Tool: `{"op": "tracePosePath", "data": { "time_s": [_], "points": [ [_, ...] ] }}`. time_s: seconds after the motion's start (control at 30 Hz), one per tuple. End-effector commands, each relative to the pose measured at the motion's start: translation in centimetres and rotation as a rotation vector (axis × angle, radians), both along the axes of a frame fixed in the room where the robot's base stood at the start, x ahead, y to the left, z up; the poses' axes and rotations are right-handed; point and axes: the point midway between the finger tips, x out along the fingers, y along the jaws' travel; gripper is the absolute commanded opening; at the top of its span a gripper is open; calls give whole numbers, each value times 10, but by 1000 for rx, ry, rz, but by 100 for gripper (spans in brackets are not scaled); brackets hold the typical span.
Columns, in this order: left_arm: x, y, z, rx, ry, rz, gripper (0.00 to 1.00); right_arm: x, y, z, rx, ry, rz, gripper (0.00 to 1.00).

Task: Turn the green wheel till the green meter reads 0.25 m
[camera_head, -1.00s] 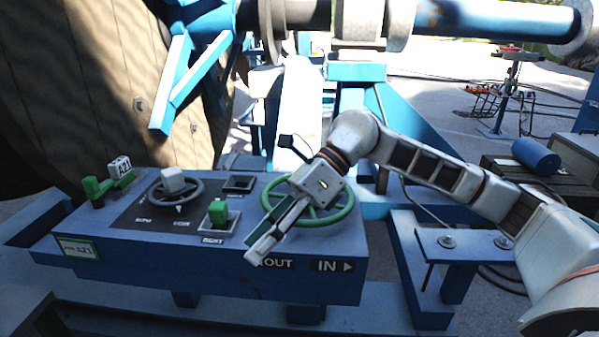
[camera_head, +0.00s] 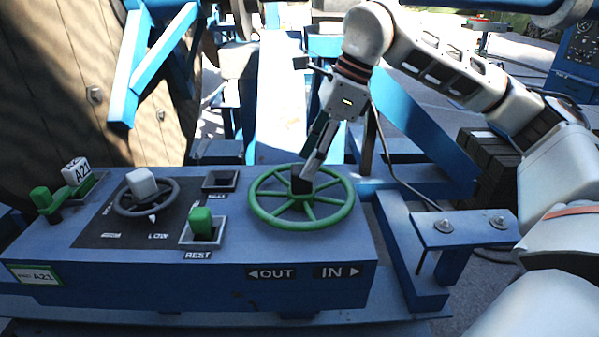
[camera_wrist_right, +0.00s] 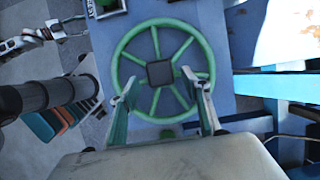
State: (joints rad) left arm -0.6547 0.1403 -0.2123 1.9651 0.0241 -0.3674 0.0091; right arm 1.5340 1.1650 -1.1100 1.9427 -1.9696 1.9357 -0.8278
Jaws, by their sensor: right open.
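The green wheel (camera_head: 300,222) lies flat on top of the blue console, with a dark hub and several spokes. It also shows in the right wrist view (camera_wrist_right: 160,24). My right gripper (camera_head: 303,180) points down over the wheel's hub in the head view. In the wrist view its two fingers (camera_wrist_right: 158,82) are apart, on either side of the dark hub, with nothing held between them. Whether they touch the wheel, I cannot tell. What looks like my left gripper (camera_wrist_right: 62,30) is at the wrist view's top left. I see no green meter reading.
OUT and IN labels (camera_head: 300,272) mark the front. A blue bracket (camera_head: 450,229) stands to the right.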

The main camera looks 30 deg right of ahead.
Motion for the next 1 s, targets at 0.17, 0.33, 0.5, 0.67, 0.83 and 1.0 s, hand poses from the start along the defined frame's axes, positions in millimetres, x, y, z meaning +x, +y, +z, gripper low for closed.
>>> {"op": "tracePosePath", "data": {
  "time_s": [0.17,0.33,0.5,0.67,0.83,1.0],
  "points": [
    [-4,0,-7,3,12,0,47,5,9,-26,1,3,1,47],
    [-1,0,-5,2,6,-1,47,8,14,-38,1,2,1,47],
    [4,0,-1,1,-4,-1,47,9,15,-41,1,0,0,47],
    [6,0,1,-1,-9,0,47,9,15,-40,1,0,0,45],
    [5,0,1,-1,-9,0,47,9,15,-40,1,0,0,0],
    [4,0,0,0,-6,0,47,9,16,-40,2,1,-1,0]
  ]
}}
